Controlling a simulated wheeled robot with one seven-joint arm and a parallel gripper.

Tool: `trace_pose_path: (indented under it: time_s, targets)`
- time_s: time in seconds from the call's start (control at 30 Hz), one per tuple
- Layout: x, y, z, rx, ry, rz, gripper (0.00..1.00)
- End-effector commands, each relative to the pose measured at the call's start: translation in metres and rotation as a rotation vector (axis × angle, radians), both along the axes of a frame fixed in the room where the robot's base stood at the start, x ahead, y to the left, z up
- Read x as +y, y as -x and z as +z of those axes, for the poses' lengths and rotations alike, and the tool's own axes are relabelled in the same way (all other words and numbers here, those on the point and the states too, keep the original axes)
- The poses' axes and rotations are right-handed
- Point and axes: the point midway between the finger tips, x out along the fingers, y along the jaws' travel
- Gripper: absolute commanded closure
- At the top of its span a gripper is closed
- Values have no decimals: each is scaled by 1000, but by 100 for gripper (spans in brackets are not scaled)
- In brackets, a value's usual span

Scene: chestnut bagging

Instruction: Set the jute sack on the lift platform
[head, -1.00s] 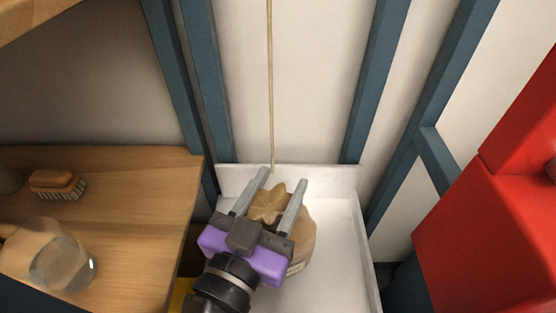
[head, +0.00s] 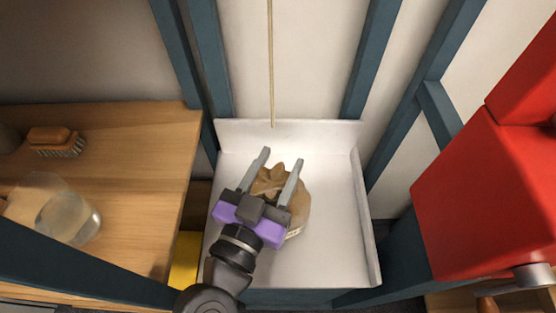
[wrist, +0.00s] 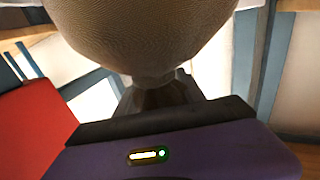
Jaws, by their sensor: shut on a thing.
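The jute sack (head: 297,208) is a tan, round bag with a gathered top, seen in the head view over the white lift platform (head: 335,255). My gripper (head: 278,172) is shut on the sack's gathered neck, one grey finger on each side. In the wrist view the sack's woven body (wrist: 145,35) fills the top middle, with its narrowed neck at the gripper.
The platform has low white walls at the back and right. A rope (head: 271,65) hangs behind it. A wooden bench (head: 130,190) with a brush (head: 55,142) and a glass jar (head: 68,215) is on the left. A red cabinet (head: 480,210) stands on the right.

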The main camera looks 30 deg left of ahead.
Motion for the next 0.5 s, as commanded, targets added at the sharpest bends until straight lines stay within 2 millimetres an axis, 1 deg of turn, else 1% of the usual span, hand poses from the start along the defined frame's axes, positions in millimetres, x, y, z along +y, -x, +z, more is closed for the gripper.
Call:
trace_pose_path:
  time_s: [0.03, 0.17, 0.2, 0.3, 0.5]
  targets:
    - [0, 0, 3, -5, -3, 0, 100]
    - [0, 0, 0, -5, -3, 0, 100]
    - [0, 0, -2, 0, 0, -1, 50]
    - [0, 0, -2, 0, 0, 0, 32]
    - [0, 0, -2, 0, 0, 0, 32]
